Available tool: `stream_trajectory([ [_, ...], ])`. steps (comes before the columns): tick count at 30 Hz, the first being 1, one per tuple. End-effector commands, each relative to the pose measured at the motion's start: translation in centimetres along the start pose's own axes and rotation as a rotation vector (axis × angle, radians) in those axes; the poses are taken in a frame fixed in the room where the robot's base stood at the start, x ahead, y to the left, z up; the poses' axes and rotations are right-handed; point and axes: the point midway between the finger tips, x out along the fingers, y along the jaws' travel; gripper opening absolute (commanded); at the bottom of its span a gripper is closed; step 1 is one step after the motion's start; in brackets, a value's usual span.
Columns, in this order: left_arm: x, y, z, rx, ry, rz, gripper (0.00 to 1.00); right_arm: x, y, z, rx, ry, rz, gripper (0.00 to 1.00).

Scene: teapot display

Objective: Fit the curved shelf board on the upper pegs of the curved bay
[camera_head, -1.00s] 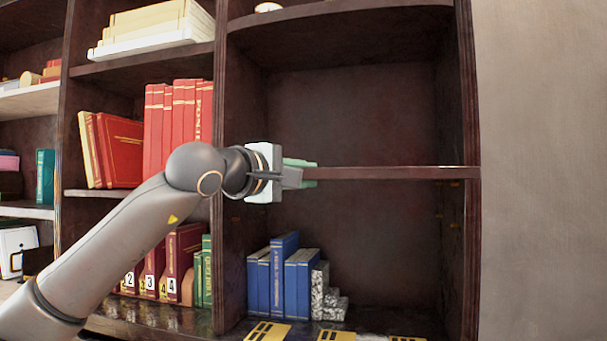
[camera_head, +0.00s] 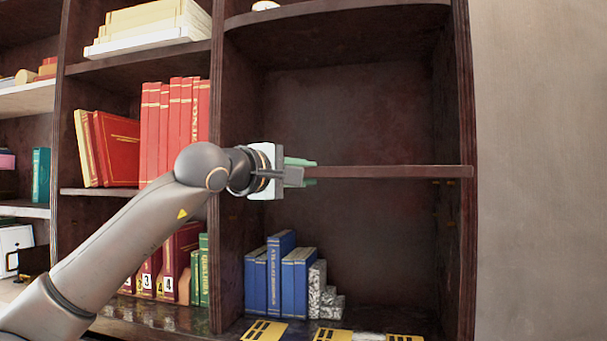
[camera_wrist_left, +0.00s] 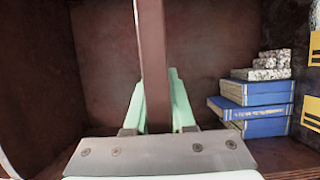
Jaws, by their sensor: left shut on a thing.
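The shelf board (camera_head: 390,171) is dark brown and shows edge-on across the curved bay (camera_head: 350,110) in the head view. My left gripper (camera_head: 308,171), with green fingers, is shut on the board near its left end. In the left wrist view the board (camera_wrist_left: 153,60) runs away from me between the green fingers (camera_wrist_left: 160,105). The board looks level, and its right end is at the bay's right side wall. The upper pegs cannot be made out at the board, so I cannot tell whether it rests on them. My right gripper is not in view.
Blue books (camera_head: 281,275) and grey speckled blocks (camera_head: 322,295) stand on the bay's floor, below the board. Yellow marked cards (camera_head: 264,330) lie in front. Red books (camera_head: 175,120) fill the bay to the left. The space above the board is clear.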

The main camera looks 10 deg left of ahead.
Motion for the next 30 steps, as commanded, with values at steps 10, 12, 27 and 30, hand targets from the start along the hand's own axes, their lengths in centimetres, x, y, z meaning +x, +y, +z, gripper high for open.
stream_trajectory([
  [10, 0.5, 0.6, -0.2, 0.001, -0.003, 0.014, 0.00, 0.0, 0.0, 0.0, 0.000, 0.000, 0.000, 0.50],
  [12, 0.7, 0.6, -0.3, 0.000, -0.002, 0.014, 0.00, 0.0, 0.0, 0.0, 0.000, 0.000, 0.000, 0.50],
  [27, 1.7, 0.6, -0.7, 0.001, -0.003, 0.014, 0.00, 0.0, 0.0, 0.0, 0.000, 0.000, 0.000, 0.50],
  [30, 1.9, 0.6, -0.7, 0.001, -0.004, 0.014, 0.00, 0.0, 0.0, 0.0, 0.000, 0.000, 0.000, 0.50],
])
